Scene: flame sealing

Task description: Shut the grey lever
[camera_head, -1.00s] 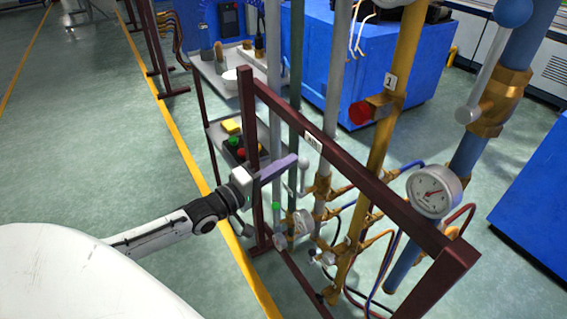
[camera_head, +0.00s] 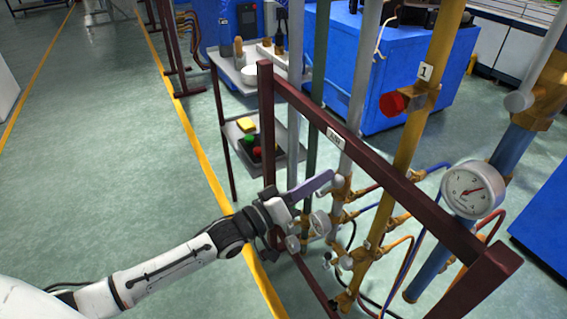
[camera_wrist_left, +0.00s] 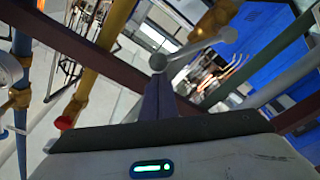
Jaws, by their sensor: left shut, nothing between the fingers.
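The grey lever (camera_head: 340,184) is partly hidden behind my left gripper's fingers in the head view, close to a brass valve on a grey pipe. In the left wrist view a grey lever (camera_wrist_left: 192,49) with round ends runs from just beyond the fingertips up to a brass fitting. My left gripper (camera_head: 326,178) is shut and empty. Its purple fingers (camera_wrist_left: 157,92) point at the lever's near round end; I cannot tell whether they touch it.
A dark red frame (camera_head: 375,160) surrounds the pipes. A pressure gauge (camera_head: 472,190) sits at the right, and a yellow pipe (camera_head: 416,125) carries a red knob (camera_head: 392,104). A grey cart (camera_head: 234,72) stands behind. Open floor lies to the left.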

